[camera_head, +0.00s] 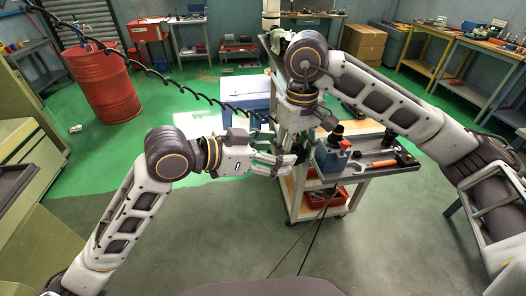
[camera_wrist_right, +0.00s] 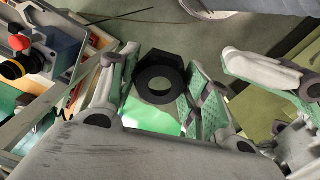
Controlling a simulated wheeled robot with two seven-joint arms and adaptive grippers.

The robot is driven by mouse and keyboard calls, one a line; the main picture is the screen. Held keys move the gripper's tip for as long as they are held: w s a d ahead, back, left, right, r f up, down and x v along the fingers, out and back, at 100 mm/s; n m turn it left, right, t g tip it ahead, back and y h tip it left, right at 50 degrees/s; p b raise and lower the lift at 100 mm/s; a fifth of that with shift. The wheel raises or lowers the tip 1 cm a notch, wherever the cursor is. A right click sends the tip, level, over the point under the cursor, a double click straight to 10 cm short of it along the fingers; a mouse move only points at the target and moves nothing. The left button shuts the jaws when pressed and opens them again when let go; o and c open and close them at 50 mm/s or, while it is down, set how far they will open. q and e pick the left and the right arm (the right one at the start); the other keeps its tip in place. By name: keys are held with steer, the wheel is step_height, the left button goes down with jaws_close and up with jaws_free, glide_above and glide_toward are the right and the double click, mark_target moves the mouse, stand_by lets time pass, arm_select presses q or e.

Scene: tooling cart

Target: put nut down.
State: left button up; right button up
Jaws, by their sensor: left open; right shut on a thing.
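The black hex nut (camera_wrist_right: 160,65) shows in the right wrist view, held between the green-padded fingers of my right gripper (camera_wrist_right: 158,84). Its round hole faces the camera. In the head view my right gripper points down beside the cart, and I cannot make out the nut there. My left gripper (camera_head: 289,163) is open, close to the right gripper at the cart's left side. A green-padded finger right of the nut in the wrist view seems to belong to it. Whether the left fingers touch the nut is unclear.
The tooling cart (camera_head: 375,173) carries a blue block (camera_head: 331,158), a black-and-red knob and an orange-handled tool (camera_head: 382,162). A red bin (camera_head: 325,196) sits on its lower shelf. A red barrel (camera_head: 103,85) stands back left. Cables hang beside the cart. Floor in front is clear.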

mark_target(295, 149)
arm_select(q)
steer(key=shift+x, duration=2.5)
steer(key=c, duration=1.2)
steer(key=shift+c, duration=0.3)
arm_select(e)
steer(key=o, duration=1.4)
steer(key=shift+r, duration=0.1)
steer(key=shift+r, duration=5.85)
